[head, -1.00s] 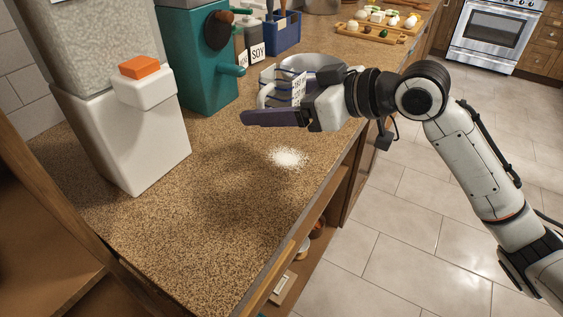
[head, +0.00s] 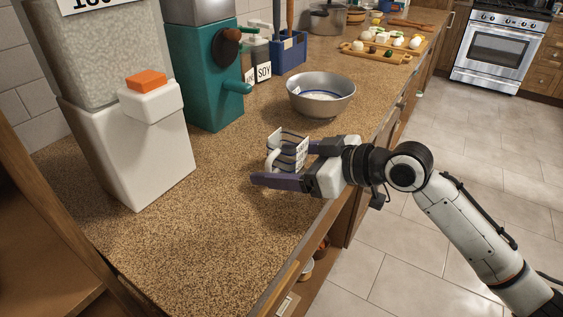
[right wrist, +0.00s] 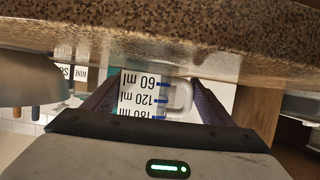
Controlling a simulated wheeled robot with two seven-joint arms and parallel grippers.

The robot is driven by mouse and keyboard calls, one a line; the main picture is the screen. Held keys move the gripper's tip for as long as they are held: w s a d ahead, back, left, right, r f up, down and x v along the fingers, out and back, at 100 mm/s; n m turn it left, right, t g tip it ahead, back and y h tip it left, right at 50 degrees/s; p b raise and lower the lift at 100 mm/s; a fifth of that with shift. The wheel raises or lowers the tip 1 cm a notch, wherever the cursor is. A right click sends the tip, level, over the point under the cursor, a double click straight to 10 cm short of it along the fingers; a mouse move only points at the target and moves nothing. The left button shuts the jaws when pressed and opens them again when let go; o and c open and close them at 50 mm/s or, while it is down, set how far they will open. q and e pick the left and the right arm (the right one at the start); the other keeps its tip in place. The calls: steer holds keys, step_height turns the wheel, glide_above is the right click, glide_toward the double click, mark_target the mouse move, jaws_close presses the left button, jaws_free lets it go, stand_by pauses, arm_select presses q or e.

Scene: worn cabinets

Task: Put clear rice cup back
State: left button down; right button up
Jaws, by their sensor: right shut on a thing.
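The clear rice cup (head: 288,150) is held between the fingers of my right gripper (head: 280,166), over the counter in front of the metal bowl. It has dark bands, a white label and a pale handle. In the right wrist view the cup (right wrist: 150,95) shows ml marks between the two fingers. It looks roughly upright, low by the counter; I cannot tell whether it touches. The white rice dispenser (head: 150,165) with an orange button stands at the left, under a clear bin of rice (head: 95,55). My left gripper is out of view.
A metal bowl (head: 320,108) with white contents stands behind the cup. A teal machine (head: 205,75), a SOY bottle (head: 262,62) and a blue caddy (head: 290,50) line the wall. The front-left counter (head: 200,235) is clear.

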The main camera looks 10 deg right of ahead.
steer(key=shift+f, duration=0.1)
steer(key=o, duration=1.8)
steer(key=shift+o, duration=0.2)
steer(key=shift+s+d+r, duration=0.15)
steer(key=shift+r, duration=0.05)
steer(key=v, duration=1)
steer(key=shift+s+d+b, duration=0.2)
steer(key=shift+b, duration=0.15)
steer(key=shift+s+d+r, duration=0.2)
steer(key=shift+s+r, duration=0.1)
